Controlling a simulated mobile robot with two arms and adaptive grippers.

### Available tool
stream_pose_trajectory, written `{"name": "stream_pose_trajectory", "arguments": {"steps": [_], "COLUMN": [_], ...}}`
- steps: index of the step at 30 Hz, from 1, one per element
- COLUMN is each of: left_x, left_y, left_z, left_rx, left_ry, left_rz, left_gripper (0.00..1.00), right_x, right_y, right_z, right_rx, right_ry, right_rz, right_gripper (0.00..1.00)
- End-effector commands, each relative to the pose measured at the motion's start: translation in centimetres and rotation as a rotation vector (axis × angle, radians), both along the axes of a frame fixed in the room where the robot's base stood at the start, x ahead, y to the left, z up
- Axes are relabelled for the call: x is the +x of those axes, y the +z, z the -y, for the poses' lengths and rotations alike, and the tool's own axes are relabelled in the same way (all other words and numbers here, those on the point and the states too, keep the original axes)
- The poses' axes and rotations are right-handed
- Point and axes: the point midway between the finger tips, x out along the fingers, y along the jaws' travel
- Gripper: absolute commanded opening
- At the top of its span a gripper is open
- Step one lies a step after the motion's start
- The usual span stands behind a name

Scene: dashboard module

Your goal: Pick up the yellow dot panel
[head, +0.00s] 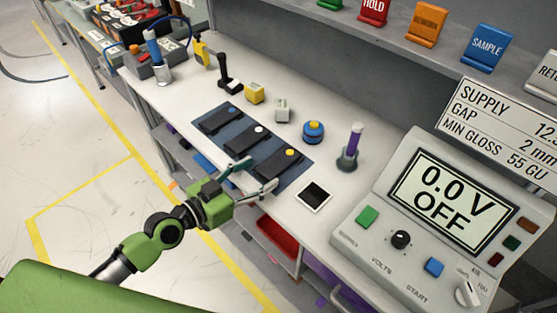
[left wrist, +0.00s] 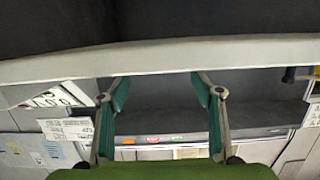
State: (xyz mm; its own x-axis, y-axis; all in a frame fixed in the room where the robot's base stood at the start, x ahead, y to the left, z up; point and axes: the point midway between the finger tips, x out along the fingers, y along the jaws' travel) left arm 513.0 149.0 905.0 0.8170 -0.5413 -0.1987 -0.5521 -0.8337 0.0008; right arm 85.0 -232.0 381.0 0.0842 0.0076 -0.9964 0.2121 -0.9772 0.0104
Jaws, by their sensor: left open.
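The yellow dot panel is a flat black panel (head: 275,165) with a yellow dot near its far end. It lies on the dark blue mat (head: 305,166), nearest the meter in a row of three. The white dot panel (head: 246,142) and blue dot panel (head: 219,122) lie to its left. My left gripper (head: 257,177) is open at the panel's near end, by the bench's front edge. Its fingers are spread and nothing shows between them; I cannot tell whether they touch the panel. The left wrist view also shows the open fingers (left wrist: 163,88). My right gripper is in neither view.
A large meter (head: 440,215) reads "0.0 V OFF". A blue round pot (head: 313,132) stands behind the mat. A red bin (head: 277,238) is below the bench.

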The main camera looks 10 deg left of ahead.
Motion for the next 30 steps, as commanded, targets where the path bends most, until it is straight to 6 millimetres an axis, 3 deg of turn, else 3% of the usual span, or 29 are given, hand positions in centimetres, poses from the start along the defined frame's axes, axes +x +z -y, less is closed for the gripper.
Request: {"name": "stream_pose_trajectory", "arguments": {"steps": [9, 13, 22, 27, 30], "left_x": [2.7, 3.9, 4.3, 4.2, 4.3], "left_y": [0.3, -0.4, -0.7, -0.7, -0.6], "left_z": [2.3, 3.1, 3.3, 3.3, 3.3], "left_rx": [-0.004, -0.001, 0.002, 0.002, 0.002], "left_ry": [0.001, 0.000, 0.000, 0.000, 0.001], "left_rz": [0.001, -0.001, -0.001, -0.001, 0.000], "left_gripper": [0.60, 0.60, 0.60, 0.17, 0.17], "right_x": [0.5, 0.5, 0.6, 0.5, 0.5], "right_y": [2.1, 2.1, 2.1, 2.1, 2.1], "right_z": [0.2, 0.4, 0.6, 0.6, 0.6], "right_rx": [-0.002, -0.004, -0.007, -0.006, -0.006], "right_ry": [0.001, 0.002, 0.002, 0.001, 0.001], "right_rz": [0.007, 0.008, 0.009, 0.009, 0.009], "right_gripper": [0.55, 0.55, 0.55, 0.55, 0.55]}}
